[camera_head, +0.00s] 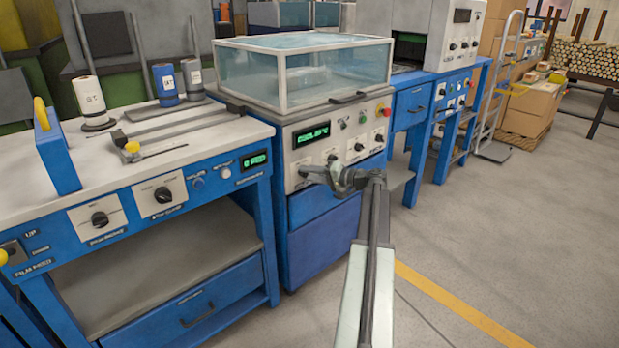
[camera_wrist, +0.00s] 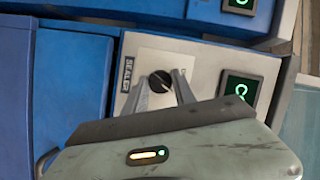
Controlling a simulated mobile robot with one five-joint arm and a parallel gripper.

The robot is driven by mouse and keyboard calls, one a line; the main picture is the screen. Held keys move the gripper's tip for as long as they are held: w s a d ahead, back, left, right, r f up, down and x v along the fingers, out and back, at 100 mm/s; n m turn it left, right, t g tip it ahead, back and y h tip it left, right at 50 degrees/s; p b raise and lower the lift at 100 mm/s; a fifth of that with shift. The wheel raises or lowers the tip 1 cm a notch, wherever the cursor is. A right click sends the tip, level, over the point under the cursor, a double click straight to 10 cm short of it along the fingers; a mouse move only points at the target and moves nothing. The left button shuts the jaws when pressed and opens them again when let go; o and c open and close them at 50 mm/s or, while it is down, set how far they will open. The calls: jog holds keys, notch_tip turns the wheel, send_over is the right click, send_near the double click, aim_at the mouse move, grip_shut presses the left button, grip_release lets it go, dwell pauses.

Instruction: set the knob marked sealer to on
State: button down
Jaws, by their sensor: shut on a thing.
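The knob marked sealer (camera_wrist: 160,81) is a round black knob with a pale pointer mark, on a light plate with a dark SEALER label (camera_wrist: 125,73). It lies between the two fingertips of my gripper (camera_wrist: 161,77), which is shut on it. On/off marks around the knob are not readable.
A green-lit display (camera_wrist: 240,88) is beside the knob plate. Left, a blue bench (camera_head: 230,206) carries other knobs and spools. The machine has a glass cover (camera_head: 335,75) and a red button (camera_head: 386,112).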

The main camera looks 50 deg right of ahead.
dwell(0.6)
jog(key=c, duration=1)
grip_release()
jog(key=p+v, duration=0.1)
jog(key=v, duration=0.6)
jog(key=shift+s+d, duration=0.15)
jog(key=shift+s, duration=0.25)
